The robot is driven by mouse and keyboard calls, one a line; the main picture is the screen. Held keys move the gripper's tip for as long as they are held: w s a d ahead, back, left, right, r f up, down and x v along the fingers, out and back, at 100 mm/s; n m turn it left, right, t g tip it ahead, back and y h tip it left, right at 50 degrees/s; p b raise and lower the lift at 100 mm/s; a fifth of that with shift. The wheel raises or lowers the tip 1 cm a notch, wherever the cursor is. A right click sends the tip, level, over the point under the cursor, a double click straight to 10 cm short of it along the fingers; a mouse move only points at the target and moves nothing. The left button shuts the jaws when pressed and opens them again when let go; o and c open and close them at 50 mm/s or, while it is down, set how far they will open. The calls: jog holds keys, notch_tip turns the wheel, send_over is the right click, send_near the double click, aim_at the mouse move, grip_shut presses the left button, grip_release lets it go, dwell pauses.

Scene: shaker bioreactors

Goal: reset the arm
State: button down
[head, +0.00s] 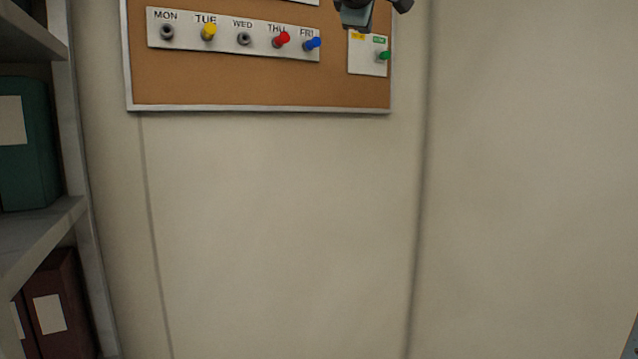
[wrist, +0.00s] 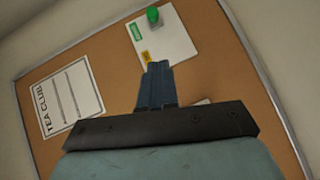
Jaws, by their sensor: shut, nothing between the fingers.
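My gripper (wrist: 157,66) is shut and empty, its two dark fingers together in the wrist view. In the head view my gripper (head: 355,20) shows only in part at the top edge, in front of the upper right of a cork board (head: 250,82). The rest of my arm is mostly out of that view. In the wrist view the cork board (wrist: 95,62) fills the middle, tilted, and the fingers point toward a white card (wrist: 172,38) with a green peg (wrist: 153,15). I cannot tell the exact gap to the board.
A white weekday strip (head: 185,41) on the board carries yellow (head: 208,31), red (head: 281,39) and blue (head: 312,43) pegs. A tea club sheet (wrist: 70,98) hangs on the board. A shelf (head: 40,235) with binders stands at left. The wall below the board is bare.

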jog(key=s+d+f+m+g+y, duration=0.1)
jog(key=s+d+f+m+g, duration=0.2)
jog(key=s+f, duration=0.6)
jog(key=s+d+f+m+g+y, duration=0.2)
jog(key=s+f, duration=0.8)
jog(key=f, duration=1.1)
jog(key=s+d+f+m+g+y, duration=0.1)
jog(key=s+d+f+m+g, duration=0.3)
jog(key=s+f, duration=0.6)
notch_tip(320, 180, down, 6)
jog(key=d+m, duration=0.2)
jog(key=m, duration=0.1)
jog(key=shift+r+g+y, duration=0.15)
jog(key=shift+g+y, duration=0.15)
jog(key=shift+d, duration=0.1)
